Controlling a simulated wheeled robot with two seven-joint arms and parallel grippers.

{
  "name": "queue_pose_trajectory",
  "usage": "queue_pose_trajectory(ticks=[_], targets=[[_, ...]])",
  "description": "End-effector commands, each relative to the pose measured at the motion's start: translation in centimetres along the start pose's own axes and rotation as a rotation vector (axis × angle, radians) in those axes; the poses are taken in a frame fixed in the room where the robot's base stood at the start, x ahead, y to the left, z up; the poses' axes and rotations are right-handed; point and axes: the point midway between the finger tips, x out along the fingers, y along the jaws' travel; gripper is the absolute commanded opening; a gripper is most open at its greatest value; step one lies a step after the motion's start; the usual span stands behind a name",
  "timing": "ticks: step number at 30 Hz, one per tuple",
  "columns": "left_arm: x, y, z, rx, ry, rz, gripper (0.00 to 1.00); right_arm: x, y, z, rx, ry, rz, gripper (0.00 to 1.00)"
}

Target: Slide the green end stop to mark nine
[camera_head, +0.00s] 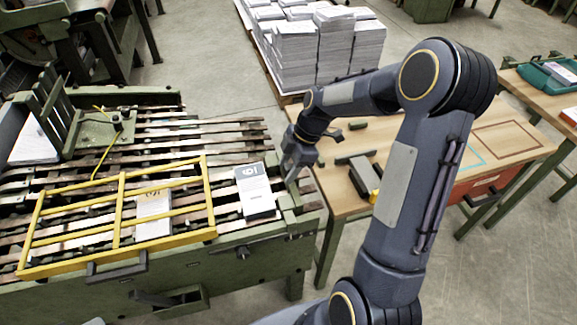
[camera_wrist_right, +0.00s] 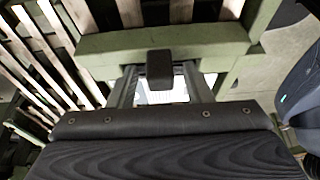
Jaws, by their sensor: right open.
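The green end stop (camera_head: 284,201) is at the right end of the slatted machine bed in the head view. In the right wrist view the green bar of the stop (camera_wrist_right: 215,42) lies across the top, with a dark block-shaped knob (camera_wrist_right: 160,68) at its middle. My right gripper (camera_head: 292,176) points down over the stop. In the right wrist view its two fingers are apart, one on each side of the knob; I cannot tell whether they touch it. My left gripper is not in view. No mark numbers on a scale are readable.
A white paper stack (camera_head: 253,190) labelled with a digit lies left of the stop. A yellow frame guard (camera_head: 120,212) covers another stack (camera_head: 153,213). A wooden table (camera_head: 345,195) with a black-and-yellow tool stands right of the machine. Paper piles (camera_head: 296,52) stand behind.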

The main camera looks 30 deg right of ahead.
Motion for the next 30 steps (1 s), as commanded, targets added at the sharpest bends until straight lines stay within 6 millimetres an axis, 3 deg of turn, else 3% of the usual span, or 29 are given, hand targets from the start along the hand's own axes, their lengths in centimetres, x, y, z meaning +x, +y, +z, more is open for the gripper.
queue_pose_trajectory(ticks=[5,15,23,30], targets=[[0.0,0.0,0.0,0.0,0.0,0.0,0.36,0.0,0.0,0.0,0.0,0.0,0.0,0.45],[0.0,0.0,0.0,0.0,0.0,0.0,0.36,0.0,0.0,0.0,0.0,0.0,0.0,0.01],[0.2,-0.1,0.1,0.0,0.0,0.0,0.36,-0.2,0.0,0.6,0.002,0.0,0.001,0.0],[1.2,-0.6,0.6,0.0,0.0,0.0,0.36,-1.9,0.1,5.0,0.006,-0.002,0.003,0.0]])
